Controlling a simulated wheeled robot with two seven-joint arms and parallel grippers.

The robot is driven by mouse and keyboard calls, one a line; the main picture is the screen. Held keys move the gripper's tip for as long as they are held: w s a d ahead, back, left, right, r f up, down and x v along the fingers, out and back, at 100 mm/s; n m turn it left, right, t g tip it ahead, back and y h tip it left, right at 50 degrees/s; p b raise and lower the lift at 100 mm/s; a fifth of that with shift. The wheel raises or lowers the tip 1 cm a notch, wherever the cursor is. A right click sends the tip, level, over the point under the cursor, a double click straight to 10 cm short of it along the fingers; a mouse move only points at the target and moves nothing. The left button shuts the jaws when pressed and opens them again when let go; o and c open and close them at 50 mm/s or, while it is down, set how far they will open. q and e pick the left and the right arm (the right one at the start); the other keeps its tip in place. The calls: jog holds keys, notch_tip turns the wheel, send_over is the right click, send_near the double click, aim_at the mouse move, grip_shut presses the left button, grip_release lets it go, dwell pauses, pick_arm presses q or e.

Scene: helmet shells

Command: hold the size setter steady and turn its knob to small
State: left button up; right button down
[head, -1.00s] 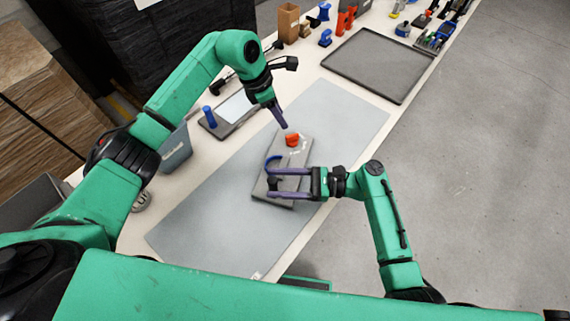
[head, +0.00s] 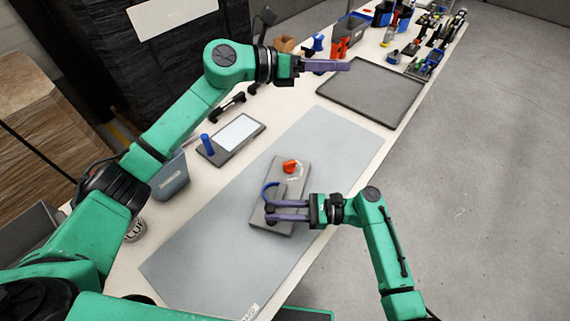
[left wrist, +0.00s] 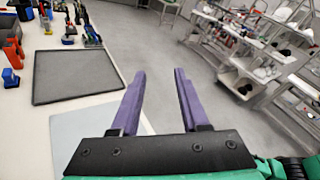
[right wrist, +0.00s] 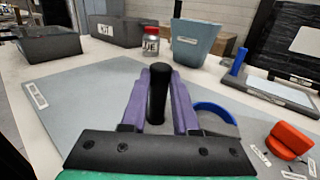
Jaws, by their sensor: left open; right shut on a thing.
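The size setter (head: 290,187) is a grey plate on the mat, with a red knob (head: 290,166) at its far end, a blue curved band (head: 268,190) and a black upright post (right wrist: 158,92). White marks lie beside the knob (right wrist: 290,140) in the right wrist view; I cannot read them. My right gripper (head: 268,210) is shut on the black post at the plate's near end. My left gripper (head: 348,65) is open and empty, raised well away from the knob, toward the back of the table. Its two purple fingers (left wrist: 158,75) show nothing between them.
A grey-blue mat (head: 200,245) covers the near table. A dark tray (head: 370,92) lies beyond it. A tablet-like panel (head: 236,135), a blue-grey bin (head: 172,180) and a jar (right wrist: 151,42) stand along the left side. Several tools and bins crowd the far end.

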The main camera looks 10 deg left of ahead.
pick_arm(q)
jog(key=w+a+r+n+t+y, duration=0.1)
jog(key=w+a+r+n+t, duration=0.4)
jog(key=n, duration=0.3)
jog(key=w+a+r+n+t, duration=0.2)
jog(key=a+r+n+t, duration=0.1)
jog(key=r+n+t, duration=0.4)
jog(key=w+a+f+n+g+y, duration=0.1)
jog(key=w+a+f+n+y, duration=0.5)
jog(key=n, duration=0.4)
jog(key=n+g+y, duration=0.4)
jog(key=n+g, duration=0.3)
jog(key=g, duration=0.8)
send_near(286, 163)
jog(key=x, duration=0.8)
jog(key=shift+w+f, duration=0.1)
jog(key=shift+w+d+f, duration=0.1)
jog(key=shift+d+f, duration=0.05)
jog(key=shift+f, duration=0.25)
